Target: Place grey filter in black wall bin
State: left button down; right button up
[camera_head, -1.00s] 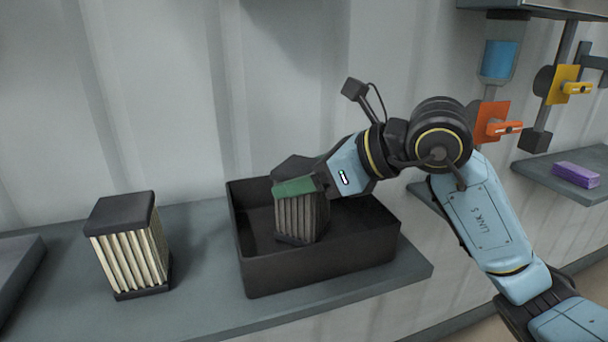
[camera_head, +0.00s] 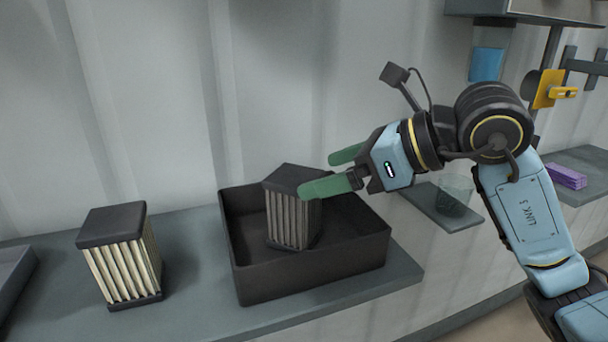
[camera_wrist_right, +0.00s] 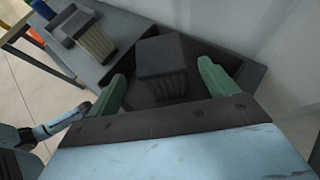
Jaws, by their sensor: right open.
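The grey filter (camera_head: 291,212), with a black cap and grey pleats, stands upright inside the black bin (camera_head: 310,275) on the wall shelf. In the right wrist view the filter (camera_wrist_right: 161,70) sits between and beyond my two green fingers. My right gripper (camera_head: 336,171) is open, with its fingertips at the filter's right upper side in the head view. The right wrist view shows the same open gripper (camera_wrist_right: 165,85) with a gap on both sides of the filter. My left gripper is not in the head view.
A second filter with cream pleats (camera_head: 124,262) stands on the grey shelf (camera_head: 195,305) left of the bin. A dark tray edge (camera_head: 14,278) is at far left. A clear cup (camera_head: 455,194) and a purple block (camera_head: 567,176) sit on small shelves at right.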

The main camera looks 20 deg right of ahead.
jog(key=shift+v, duration=2.65)
